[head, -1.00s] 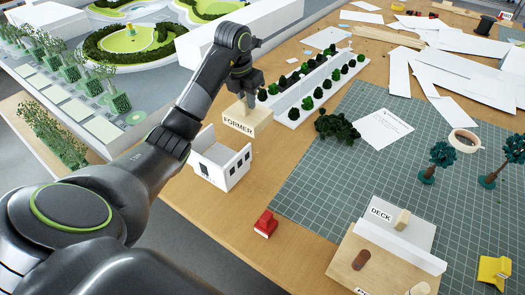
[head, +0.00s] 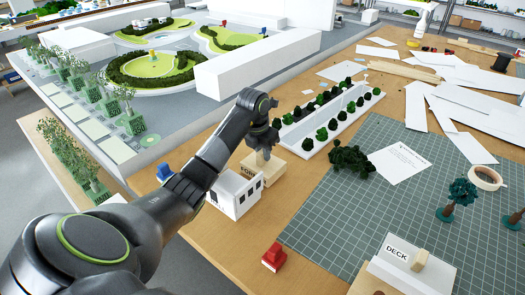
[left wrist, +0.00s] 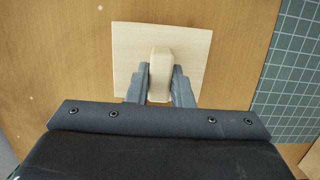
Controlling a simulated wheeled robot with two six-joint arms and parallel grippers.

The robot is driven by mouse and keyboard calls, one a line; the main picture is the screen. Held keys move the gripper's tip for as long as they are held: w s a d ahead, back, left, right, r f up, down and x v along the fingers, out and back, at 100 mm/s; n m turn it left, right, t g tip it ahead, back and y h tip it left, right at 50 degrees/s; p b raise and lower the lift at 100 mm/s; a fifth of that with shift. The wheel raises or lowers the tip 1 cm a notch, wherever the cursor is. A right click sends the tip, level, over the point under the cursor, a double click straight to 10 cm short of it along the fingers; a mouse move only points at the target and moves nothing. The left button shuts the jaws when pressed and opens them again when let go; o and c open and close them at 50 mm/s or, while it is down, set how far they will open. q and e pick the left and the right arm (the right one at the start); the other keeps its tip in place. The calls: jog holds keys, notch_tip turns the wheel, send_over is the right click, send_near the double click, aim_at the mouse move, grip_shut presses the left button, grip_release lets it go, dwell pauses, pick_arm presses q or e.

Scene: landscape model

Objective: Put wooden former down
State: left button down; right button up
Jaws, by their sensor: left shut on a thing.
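The wooden former (head: 272,168) is a pale wood block with a black label that is partly hidden by my gripper. It is at or just above the brown table, right behind the small white building; I cannot tell if its base touches. My left gripper (head: 262,153) is over it, shut on its upright wooden grip. In the left wrist view the former's square board (left wrist: 126,40) lies flat below, and the two fingers of the left gripper (left wrist: 160,80) close on both sides of the grip. My right gripper is not in view.
The white building model (head: 243,194) stands close in front of the former. A white planter with small trees (head: 330,130) is to the right. A red block (head: 273,258) and the green cutting mat (head: 330,210) lie nearer. Bare table (head: 290,190) lies between former and mat.

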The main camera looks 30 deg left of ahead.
aim_at(258, 167)
pick_arm(q)
jog(key=c, duration=1.3)
grip_release()
jog(key=shift+r, duration=0.2)
jog(key=shift+s+r, duration=0.1)
jog(key=shift+r, duration=0.3)
jog(key=r, duration=0.2)
jog(key=s+r, duration=0.1)
jog(key=r, duration=0.2)
jog(key=shift+r+b, duration=0.3)
jog(key=shift+b, duration=0.05)
jog(key=shift+s+r+p, duration=0.2)
jog(key=shift+r+p, duration=0.6)
jog(key=shift+r, duration=0.05)
jog(key=shift+s+r+p, duration=0.2)
jog(key=shift+r+p, duration=0.65)
jog(key=shift+r, duration=0.05)
jog(key=shift+s+r+p, duration=0.2)
jog(key=shift+r+p, duration=0.6)
jog(key=shift+r, duration=0.05)
